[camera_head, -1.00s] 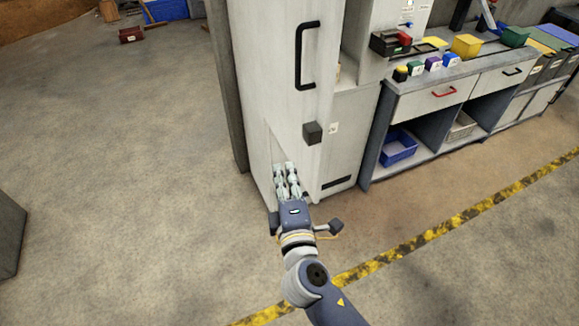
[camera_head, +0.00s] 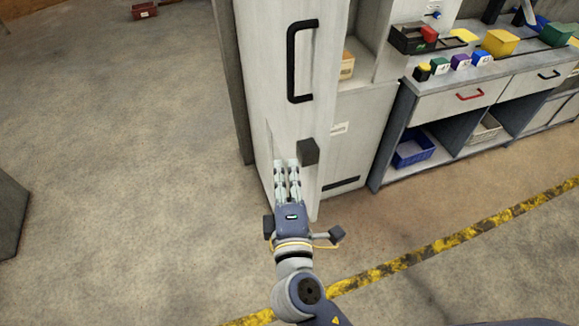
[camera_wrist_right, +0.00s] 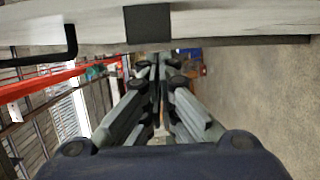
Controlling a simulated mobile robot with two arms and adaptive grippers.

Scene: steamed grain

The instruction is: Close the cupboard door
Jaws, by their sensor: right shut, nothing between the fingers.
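The cupboard door (camera_head: 282,105) is a tall whitish panel with a long black handle (camera_head: 291,62) and a dark square block (camera_head: 308,151) lower down. It stands open, with part of the cupboard interior showing to its right. In the right wrist view the door (camera_wrist_right: 225,22) crosses the top as a pale strip. My right gripper (camera_head: 287,165) is shut and empty, its fingers pointing at the lower door, just left of the block. It also shows in the wrist view (camera_wrist_right: 158,66). I cannot tell whether it touches the door. My left gripper is not in view.
A box (camera_head: 347,66) sits on a shelf inside the cupboard. To the right is a workbench (camera_head: 440,105) with small coloured bins and a blue crate (camera_head: 413,149) below. A yellow-black floor stripe (camera_head: 455,234) runs in front.

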